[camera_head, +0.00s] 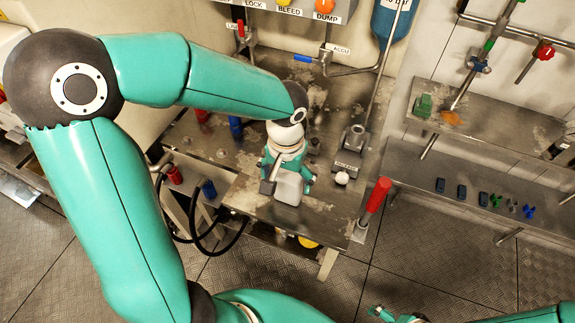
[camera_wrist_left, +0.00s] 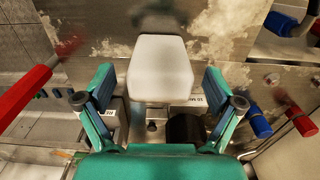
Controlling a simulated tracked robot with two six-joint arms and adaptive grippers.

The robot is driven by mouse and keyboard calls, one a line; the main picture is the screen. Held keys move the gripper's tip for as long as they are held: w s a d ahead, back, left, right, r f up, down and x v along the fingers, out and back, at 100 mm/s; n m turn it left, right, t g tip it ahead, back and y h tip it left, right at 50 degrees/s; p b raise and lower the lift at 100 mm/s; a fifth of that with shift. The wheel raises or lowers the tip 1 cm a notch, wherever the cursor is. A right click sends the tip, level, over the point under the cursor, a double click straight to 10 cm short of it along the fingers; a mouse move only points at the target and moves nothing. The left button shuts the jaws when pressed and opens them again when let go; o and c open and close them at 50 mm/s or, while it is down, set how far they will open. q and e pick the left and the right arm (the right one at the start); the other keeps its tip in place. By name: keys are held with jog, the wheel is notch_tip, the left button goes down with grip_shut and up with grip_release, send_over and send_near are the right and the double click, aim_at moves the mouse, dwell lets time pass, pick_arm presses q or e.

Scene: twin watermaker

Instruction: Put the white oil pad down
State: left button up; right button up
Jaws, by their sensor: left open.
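The white oil pad (camera_head: 288,188) shows pale at the front of the worn metal bench (camera_head: 317,221), just below my left gripper (camera_head: 287,178). In the left wrist view the pad (camera_wrist_left: 160,68) lies between and ahead of the fingertips of my left gripper (camera_wrist_left: 160,80). That gripper is open, with a gap on each side of the pad. A dark shadow lies on the metal beyond the pad. I cannot tell whether its whole underside touches the bench. Of my right gripper (camera_head: 383,314), only a small teal part shows at the bottom edge; its jaws are unclear.
A red-handled lever (camera_head: 373,203) rises right of the bench. A dark fitting (camera_head: 352,139) and a white knob (camera_head: 342,178) stand near the pad. The right shelf (camera_head: 462,178) holds several small blue and green pieces. Black hoses (camera_head: 205,238) hang at the left.

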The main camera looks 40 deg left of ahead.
pick_arm(q)
notch_tip(320, 180, up, 12)
jog(key=shift+p, duration=0.35)
dwell(0.5)
